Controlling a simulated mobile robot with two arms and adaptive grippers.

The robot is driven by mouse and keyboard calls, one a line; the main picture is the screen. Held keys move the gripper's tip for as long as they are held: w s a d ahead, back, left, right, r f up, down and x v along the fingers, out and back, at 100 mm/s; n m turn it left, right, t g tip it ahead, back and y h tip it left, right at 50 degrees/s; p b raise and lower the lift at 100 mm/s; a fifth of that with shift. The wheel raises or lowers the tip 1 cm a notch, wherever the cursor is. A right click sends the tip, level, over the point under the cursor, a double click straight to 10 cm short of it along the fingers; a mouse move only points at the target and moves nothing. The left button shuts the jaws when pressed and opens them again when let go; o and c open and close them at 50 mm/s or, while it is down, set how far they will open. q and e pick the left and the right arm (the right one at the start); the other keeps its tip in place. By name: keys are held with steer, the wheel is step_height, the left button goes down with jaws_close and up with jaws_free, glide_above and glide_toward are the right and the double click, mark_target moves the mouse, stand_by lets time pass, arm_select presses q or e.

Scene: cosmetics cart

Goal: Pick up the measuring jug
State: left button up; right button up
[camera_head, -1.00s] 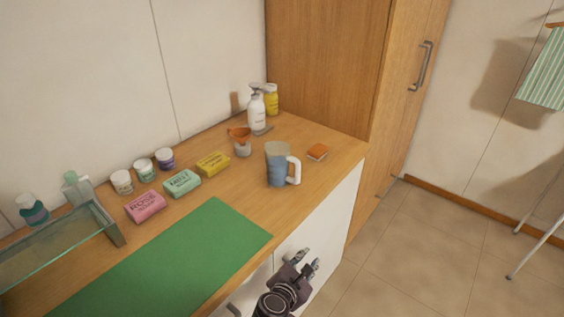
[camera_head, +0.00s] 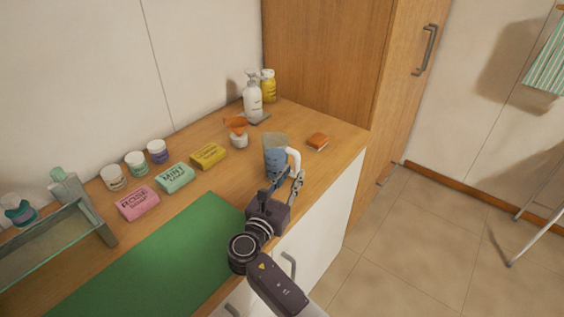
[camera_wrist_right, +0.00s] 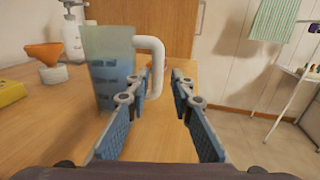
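The measuring jug (camera_head: 275,154) is a see-through blue jug with a white handle on its right. It stands upright on the wooden counter near the front edge. My right gripper (camera_head: 282,181) is just in front of it, low by the handle, and hides the jug's lower part. In the right wrist view the jug (camera_wrist_right: 107,65) is ahead and to the left, and its handle (camera_wrist_right: 158,68) is just beyond the left fingertip. The right gripper (camera_wrist_right: 166,85) is open, with nothing between its fingers. My left gripper is not in view.
An orange funnel on a small jar (camera_head: 237,129) stands left of the jug, and an orange block (camera_head: 317,141) lies right of it. A yellow soap box (camera_head: 208,156) is further left. A white pump bottle (camera_head: 253,100) stands behind. The green mat (camera_head: 160,262) is bare.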

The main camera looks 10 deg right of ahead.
mark_target(296, 166)
steer(key=b+x, duration=0.2)
steer(key=x, duration=0.2)
steer(key=shift+w+a, duration=0.1)
steer(key=shift+w, duration=0.05)
steer(key=shift+w+r, duration=0.1)
steer(key=shift+w, duration=0.2)
steer(key=shift+w+d+r, duration=0.1)
steer(key=shift+d, duration=0.25)
jaws_close()
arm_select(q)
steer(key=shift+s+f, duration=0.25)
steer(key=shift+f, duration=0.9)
arm_select(e)
steer(key=shift+r, duration=0.1)
